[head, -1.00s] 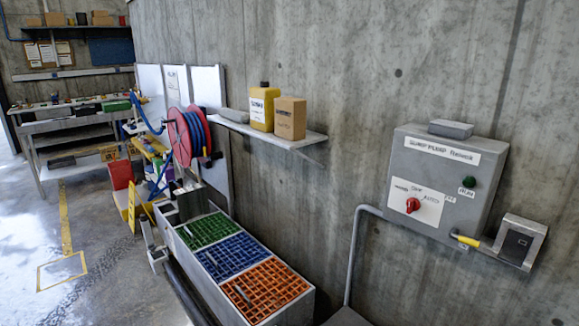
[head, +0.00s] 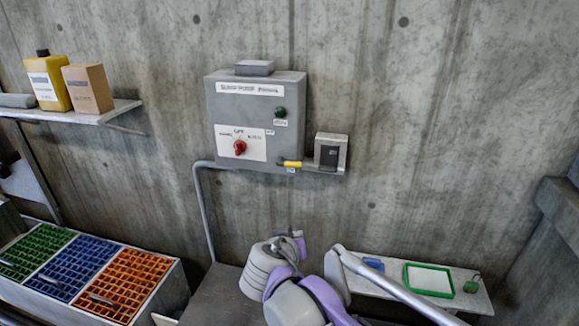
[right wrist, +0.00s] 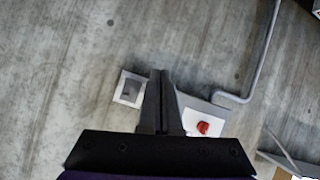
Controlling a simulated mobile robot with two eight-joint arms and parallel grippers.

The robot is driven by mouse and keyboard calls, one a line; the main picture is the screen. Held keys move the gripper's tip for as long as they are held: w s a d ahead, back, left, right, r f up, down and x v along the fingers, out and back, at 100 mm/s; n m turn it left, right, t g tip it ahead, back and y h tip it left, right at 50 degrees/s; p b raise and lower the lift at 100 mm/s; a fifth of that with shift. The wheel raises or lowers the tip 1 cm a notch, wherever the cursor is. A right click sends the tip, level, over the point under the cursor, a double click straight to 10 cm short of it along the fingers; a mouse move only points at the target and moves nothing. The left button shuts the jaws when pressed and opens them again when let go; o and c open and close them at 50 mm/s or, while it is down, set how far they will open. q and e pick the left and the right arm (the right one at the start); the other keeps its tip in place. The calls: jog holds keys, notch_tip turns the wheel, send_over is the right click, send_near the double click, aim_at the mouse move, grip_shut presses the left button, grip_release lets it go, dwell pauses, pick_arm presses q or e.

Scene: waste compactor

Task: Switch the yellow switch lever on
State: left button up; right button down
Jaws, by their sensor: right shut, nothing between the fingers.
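The yellow switch lever (head: 291,163) sticks out at the lower right edge of the grey control box (head: 226,100) on the concrete wall. It lies about level, beside a small grey box with a dark face (head: 329,155). My right gripper (right wrist: 161,73) is shut and empty, pointing at the wall. In the right wrist view its fingers stand between the small box (right wrist: 129,89) and the red knob (right wrist: 203,128), and the lever is hidden. In the head view my right arm's end is below the lever, apart from it. My left gripper is out of view.
The box also bears a red rotary knob (head: 240,147) and a green button (head: 281,112). A pipe (head: 197,205) runs down from its left side. A wall shelf (head: 120,107) is at left, a low shelf with a green-rimmed tray (head: 406,277) at lower right. The wall around the lever is clear.

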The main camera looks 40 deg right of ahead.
jog(key=w+d+r+m+t+h+b, duration=0.1)
jog(key=w+d+r+m+t+h, duration=0.2)
jog(key=w+r, duration=0.85)
jog(key=h, duration=0.1)
send_over(292, 166)
jog(key=v, duration=0.3)
jog(key=shift+w+d+f+n+t, duration=0.15)
jog(key=shift+d+f, duration=0.1)
jog(key=shift+f, duration=0.7)
jog(key=shift+d+f+n+t, duration=0.15)
jog(key=shift+d+f, duration=0.05)
jog(key=shift+f, duration=0.75)
jog(key=shift+d+f+m+p, duration=0.1)
jog(key=shift+f+m+p, duration=0.3)
jog(key=shift+m, duration=0.1)
jog(key=shift+f, duration=0.2)
